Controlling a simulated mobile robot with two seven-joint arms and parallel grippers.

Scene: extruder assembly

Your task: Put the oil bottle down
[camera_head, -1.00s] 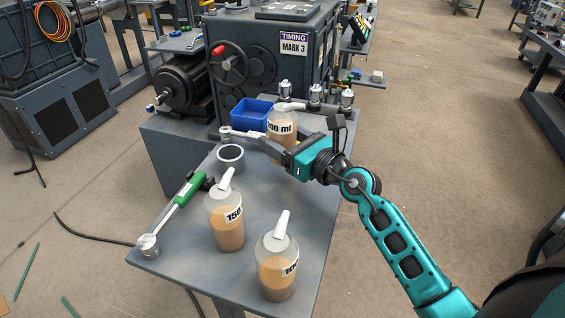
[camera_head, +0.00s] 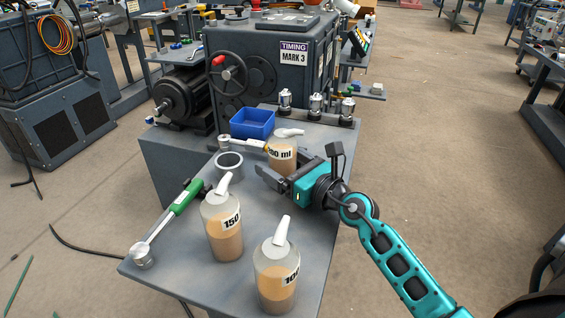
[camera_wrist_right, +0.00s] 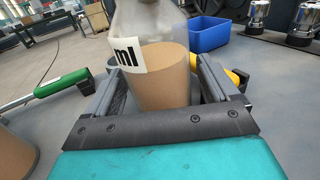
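The oil bottle (camera_head: 282,155), clear with tan oil, a white spout and a "ml" label, stands upright on the grey table towards its back. My right gripper (camera_head: 282,172) is low beside it, its fingers spread on the bottle's near side. In the right wrist view the bottle (camera_wrist_right: 160,75) is between the two fingers (camera_wrist_right: 160,92), with narrow gaps at its sides; the gripper looks open. The bottle's base is partly hidden by the gripper. My left gripper is not in view.
Two more oil bottles, marked 150 (camera_head: 223,225) and 100 (camera_head: 277,275), stand at the front. A green-handled wrench (camera_head: 180,205) lies left, a grey ring (camera_head: 229,163) behind it. A blue bin (camera_head: 252,123) and several metal fittings (camera_head: 316,106) stand at the back.

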